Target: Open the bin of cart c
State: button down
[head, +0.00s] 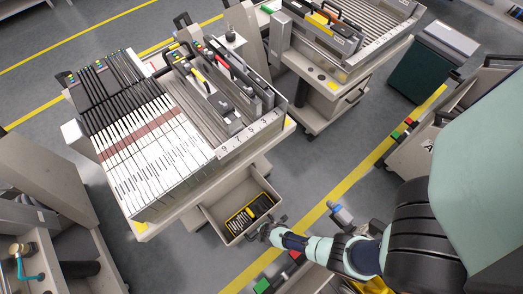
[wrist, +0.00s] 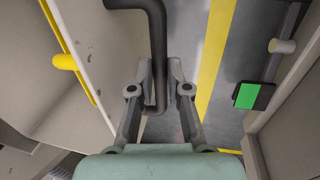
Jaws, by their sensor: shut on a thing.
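The bin (head: 212,222) is a beige drawer low under the feeder cart (head: 140,228) at the centre left. It is pulled out toward me, with its open top showing a yellow and black tray (head: 250,212) of small items. I cannot read a letter on this cart. My gripper (head: 268,230) is at the bin's front. In the wrist view, my gripper's fingers (wrist: 160,88) are on either side of the dark bent bar handle (wrist: 157,40) and shut on it. The beige bin front (wrist: 105,60) is left of the handle.
A second feeder cart (head: 325,100) stands at the back right, and a cart marked A (head: 428,158) is at the right. A dark green box (head: 425,75) stands behind. Grey floor with a yellow line (head: 345,183) runs between the carts.

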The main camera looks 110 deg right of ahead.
dwell(0.3)
jog(key=c, duration=1.1)
grip_release()
jog(key=shift+c, duration=0.2)
notch_tip(320, 180, up, 12)
jog(key=a, duration=0.2)
jog(key=shift+s, duration=0.4)
jog(key=shift+a+f, duration=0.1)
jog(key=shift+f, duration=0.05)
